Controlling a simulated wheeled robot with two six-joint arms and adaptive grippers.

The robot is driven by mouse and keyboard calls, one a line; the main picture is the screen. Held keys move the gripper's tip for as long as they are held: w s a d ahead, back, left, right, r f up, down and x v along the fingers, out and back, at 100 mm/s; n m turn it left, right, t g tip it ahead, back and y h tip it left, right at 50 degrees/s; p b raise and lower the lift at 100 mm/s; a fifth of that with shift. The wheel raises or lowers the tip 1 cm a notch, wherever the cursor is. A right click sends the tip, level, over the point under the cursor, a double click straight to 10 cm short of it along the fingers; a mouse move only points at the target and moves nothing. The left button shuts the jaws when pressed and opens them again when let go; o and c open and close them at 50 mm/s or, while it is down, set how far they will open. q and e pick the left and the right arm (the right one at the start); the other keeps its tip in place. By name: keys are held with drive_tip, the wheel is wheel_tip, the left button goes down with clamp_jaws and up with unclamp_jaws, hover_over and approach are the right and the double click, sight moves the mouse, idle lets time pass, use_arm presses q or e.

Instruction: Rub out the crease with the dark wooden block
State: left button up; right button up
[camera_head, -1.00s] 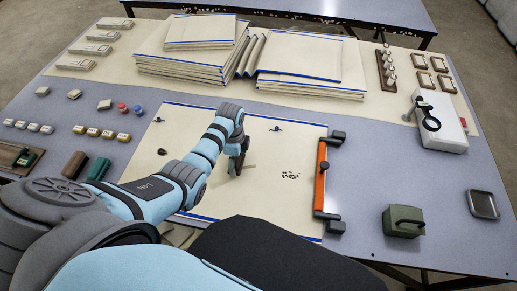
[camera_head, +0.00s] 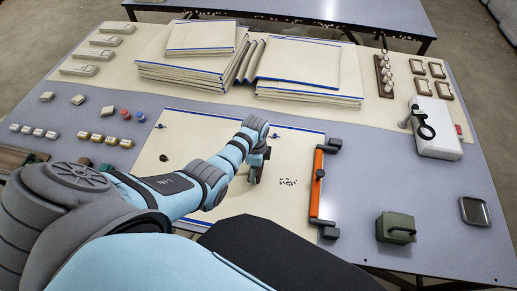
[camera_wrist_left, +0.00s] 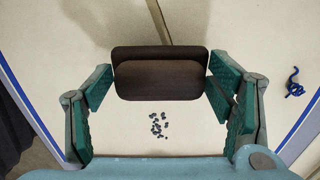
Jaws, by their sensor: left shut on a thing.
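The dark wooden block (camera_wrist_left: 160,75) is clamped between the green pads of my left gripper (camera_wrist_left: 163,82) in the left wrist view. In the head view my left gripper (camera_head: 256,178) is low over the cream cloth (camera_head: 202,135), and the block is hard to make out there. A raised crease line (camera_wrist_left: 156,18) runs over the cloth just beyond the block in the wrist view. I cannot tell whether the block touches the cloth. Dark specks (camera_wrist_left: 159,125) lie on the cloth on the near side of the block. My right gripper is out of view.
An orange bar with dark ends (camera_head: 317,185) lies along the cloth's right edge. A green box with a handle (camera_head: 395,228) and a dark tray (camera_head: 475,211) stand to the right. Folded cloth stacks (camera_head: 180,75) fill the back. A blue thread (camera_wrist_left: 294,83) lies on the cloth.

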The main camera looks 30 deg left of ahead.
use_arm(q)
wheel_tip(320, 180, up, 4)
drive_tip(key=p, duration=0.3)
drive_tip(key=shift+s+a+f, duration=0.1)
drive_tip(key=shift+f, duration=0.15)
drive_tip(key=shift+r, duration=0.25)
drive_tip(key=shift+r+p, duration=0.6)
drive_tip(key=shift+r, duration=0.25)
wheel_tip(320, 180, down, 6)
drive_tip(key=b, duration=0.5)
drive_tip(key=shift+f, duration=0.1)
drive_tip(key=shift+f+b, duration=0.95)
drive_tip(key=shift+b, duration=0.05)
